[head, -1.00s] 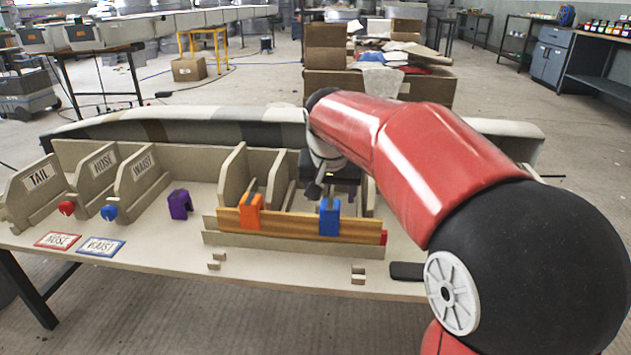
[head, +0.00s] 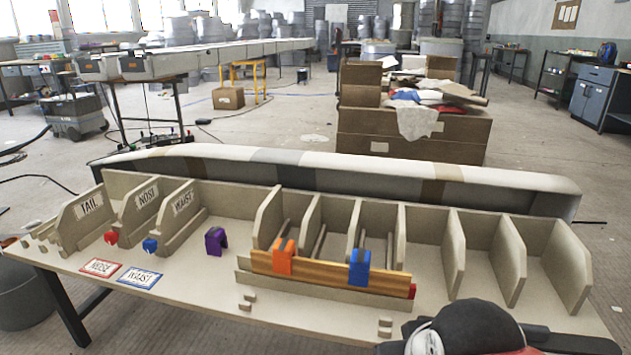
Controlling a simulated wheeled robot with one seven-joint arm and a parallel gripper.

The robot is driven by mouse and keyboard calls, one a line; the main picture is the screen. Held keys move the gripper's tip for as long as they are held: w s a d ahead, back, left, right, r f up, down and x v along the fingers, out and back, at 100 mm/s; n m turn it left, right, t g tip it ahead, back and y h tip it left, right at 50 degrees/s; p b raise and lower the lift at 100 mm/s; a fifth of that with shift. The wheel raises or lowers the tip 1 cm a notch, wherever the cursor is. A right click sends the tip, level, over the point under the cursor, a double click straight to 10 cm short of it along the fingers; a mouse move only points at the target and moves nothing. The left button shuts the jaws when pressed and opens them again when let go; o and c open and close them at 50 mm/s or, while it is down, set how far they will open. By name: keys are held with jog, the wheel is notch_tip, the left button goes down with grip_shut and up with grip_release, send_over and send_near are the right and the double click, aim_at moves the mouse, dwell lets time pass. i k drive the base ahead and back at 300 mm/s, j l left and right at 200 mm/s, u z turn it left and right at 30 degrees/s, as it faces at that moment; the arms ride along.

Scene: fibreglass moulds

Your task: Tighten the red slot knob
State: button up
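A small red knob (head: 110,238) sits at the front of the slot under the NOSE panel, at the left of the table. A blue knob (head: 150,246) is just right of it, by the WAIST panel. How tight the red knob is cannot be told. Another small red piece (head: 412,291) shows at the right end of a wooden bar (head: 322,270). An orange clamp (head: 284,257) and a blue clamp (head: 360,268) straddle the bar. My gripper is out of view; only part of my arm shows at the bottom right.
A purple clamp (head: 215,241) stands alone right of the knobs. Red-edged NOSE (head: 101,268) and blue-edged WAIST (head: 140,278) cards lie in front. Upright dividers (head: 508,260) fill the table's right, before a long pale mould (head: 500,182). Small blocks (head: 384,328) sit near the front edge.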

aim_at(112, 238)
jog(key=u, duration=1.4)
jog(key=z, duration=1.35)
jog(key=u, duration=1.35)
jog(key=i+j+z, duration=0.1)
jog(key=i, duration=0.4)
jog(key=i+j, duration=0.2)
jog(key=i, duration=0.25)
jog(key=z, duration=0.05)
